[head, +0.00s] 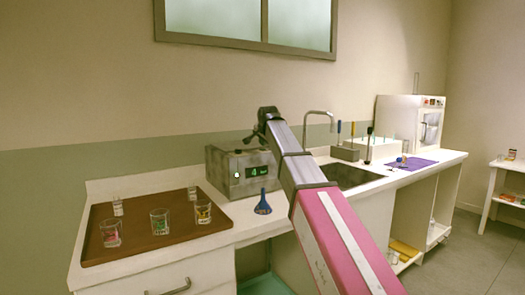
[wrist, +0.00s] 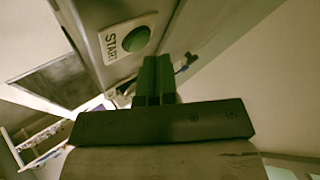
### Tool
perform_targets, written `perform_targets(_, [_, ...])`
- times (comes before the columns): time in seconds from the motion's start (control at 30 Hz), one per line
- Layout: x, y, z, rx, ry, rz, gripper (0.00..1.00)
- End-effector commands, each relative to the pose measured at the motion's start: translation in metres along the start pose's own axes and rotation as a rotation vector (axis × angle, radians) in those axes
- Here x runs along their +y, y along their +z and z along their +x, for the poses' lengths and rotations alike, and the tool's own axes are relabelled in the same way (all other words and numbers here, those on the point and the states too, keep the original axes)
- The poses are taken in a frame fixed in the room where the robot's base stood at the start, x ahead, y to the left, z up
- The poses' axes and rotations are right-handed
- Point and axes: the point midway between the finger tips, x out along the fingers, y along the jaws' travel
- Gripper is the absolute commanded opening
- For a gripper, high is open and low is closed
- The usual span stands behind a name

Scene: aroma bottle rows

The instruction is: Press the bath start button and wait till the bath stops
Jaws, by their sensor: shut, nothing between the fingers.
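The bath (head: 216,172) is a grey box on the counter with a lit green display (head: 259,171); its digit looks like a 4. A small pale round spot (head: 237,175) shows on its front. In the wrist view, a green round button (wrist: 137,39) sits on a white plate marked START (wrist: 113,45). My gripper (wrist: 157,62) is shut and empty, its fingertips close to the button in that view; I cannot tell whether they touch anything. In the head view my gripper (head: 250,139) is just above the top of the bath, partly hidden by my wrist.
A brown tray (head: 150,245) with several glasses is at left. A blue funnel-shaped flask (head: 263,203) stands in front of the bath. A sink (head: 350,177) with a tap (head: 320,115), a purple mat (head: 412,164) and a white cabinet (head: 400,115) lie to the right.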

Motion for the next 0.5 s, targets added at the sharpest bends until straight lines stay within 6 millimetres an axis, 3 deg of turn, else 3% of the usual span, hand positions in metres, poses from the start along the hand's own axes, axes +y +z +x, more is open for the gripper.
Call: perform_targets(0.5, [-0.0040,-0.0039,-0.0051,0.000,-0.001,0.000,0.00])
